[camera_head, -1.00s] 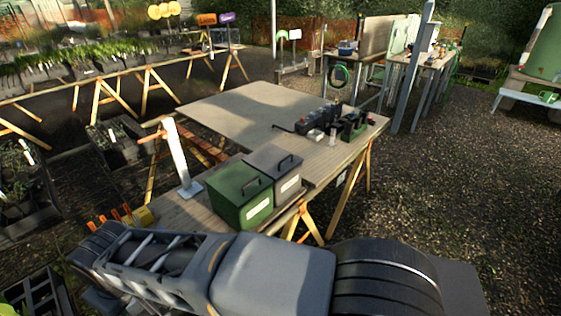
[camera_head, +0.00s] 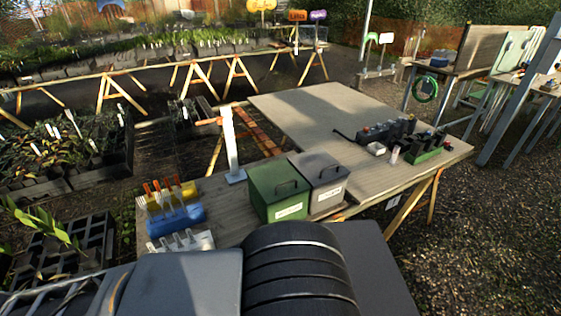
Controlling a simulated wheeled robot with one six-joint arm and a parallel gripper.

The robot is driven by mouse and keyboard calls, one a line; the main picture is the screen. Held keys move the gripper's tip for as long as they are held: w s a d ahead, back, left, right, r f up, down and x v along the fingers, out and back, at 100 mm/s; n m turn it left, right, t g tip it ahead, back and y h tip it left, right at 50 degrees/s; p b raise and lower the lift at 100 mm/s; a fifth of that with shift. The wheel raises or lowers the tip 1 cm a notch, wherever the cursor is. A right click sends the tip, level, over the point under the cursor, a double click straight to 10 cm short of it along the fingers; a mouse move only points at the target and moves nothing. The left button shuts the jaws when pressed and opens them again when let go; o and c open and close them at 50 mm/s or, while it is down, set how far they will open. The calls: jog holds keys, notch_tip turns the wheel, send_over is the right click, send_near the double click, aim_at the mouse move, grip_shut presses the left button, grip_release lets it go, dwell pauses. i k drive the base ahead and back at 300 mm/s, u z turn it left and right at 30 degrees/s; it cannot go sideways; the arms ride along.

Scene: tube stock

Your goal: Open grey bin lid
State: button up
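The grey bin (camera_head: 323,189) stands on the wooden bench, close beside the green bin (camera_head: 279,201) on its left. Its grey lid (camera_head: 319,167) is shut, with a dark handle on top and a pale label on the front. The green bin is also shut, with a similar handle. My arm crosses the bottom of the view, in front of the bench. My gripper is out of view.
A blue holder (camera_head: 176,221) and a yellow holder (camera_head: 171,195) with orange-handled tools stand at the bench's left end. A green rack (camera_head: 428,155) and dark containers stand at the right. The bench top (camera_head: 322,112) behind is mostly clear. A pale upright post (camera_head: 231,148) stands behind the green bin.

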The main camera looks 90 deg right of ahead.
aim_at(317, 166)
jog(key=u, duration=0.2)
jog(key=i, duration=0.65)
jog(key=z, duration=4.35)
jog(key=i, duration=0.5)
jog(key=k, duration=0.5)
jog(key=z, duration=1.45)
jog(key=i, duration=1.3)
jog(key=u, duration=1.4)
